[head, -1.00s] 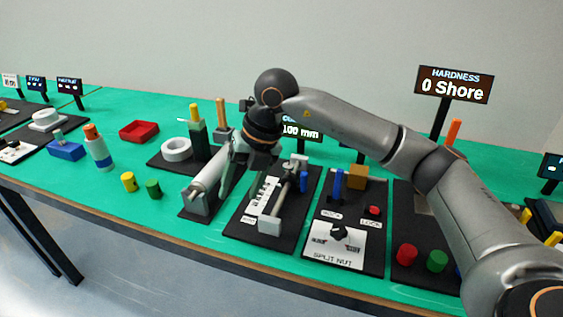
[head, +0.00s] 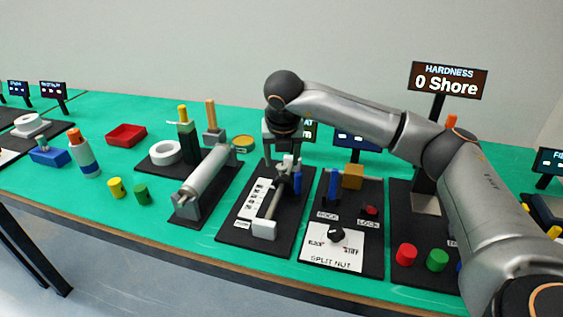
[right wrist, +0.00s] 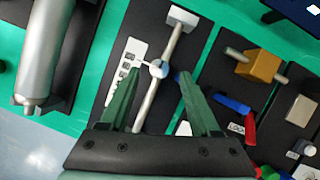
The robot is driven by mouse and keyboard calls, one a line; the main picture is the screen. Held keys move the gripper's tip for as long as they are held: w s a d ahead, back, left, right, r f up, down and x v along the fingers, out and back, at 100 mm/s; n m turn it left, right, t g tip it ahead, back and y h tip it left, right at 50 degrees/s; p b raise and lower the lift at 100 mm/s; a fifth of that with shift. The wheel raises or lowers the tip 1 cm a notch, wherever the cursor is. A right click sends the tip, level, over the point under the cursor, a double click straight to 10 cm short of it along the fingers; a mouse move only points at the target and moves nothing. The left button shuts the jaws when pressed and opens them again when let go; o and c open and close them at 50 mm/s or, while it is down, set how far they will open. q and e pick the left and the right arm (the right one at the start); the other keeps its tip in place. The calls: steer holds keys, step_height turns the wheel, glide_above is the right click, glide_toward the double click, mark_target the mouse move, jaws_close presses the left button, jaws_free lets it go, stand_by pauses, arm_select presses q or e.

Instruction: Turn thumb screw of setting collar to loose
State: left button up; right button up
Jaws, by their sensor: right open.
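The setting collar is a small pale round piece (right wrist: 158,69) on a thin grey rod (right wrist: 171,45) in the right wrist view. In the head view the rod (head: 272,205) runs over a black base plate (head: 240,237) with a white scale. A small blue part (head: 297,184) shows by the rod; I cannot tell if it is the thumb screw. My right gripper (head: 287,165) is over the far part of this station. In the right wrist view its two green fingers (right wrist: 157,79) are apart, on either side of the collar, with nothing gripped. My left gripper is not in view.
Left of the station lies a thick grey cylinder (head: 207,172) on its stand. To the right is the split nut panel (head: 333,247) with a black knob, a blue lever (head: 333,184) and an orange block (head: 353,176). Green table surface shows at the front left.

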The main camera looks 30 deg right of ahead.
steer(key=shift+x, duration=1.1)
jaws_close()
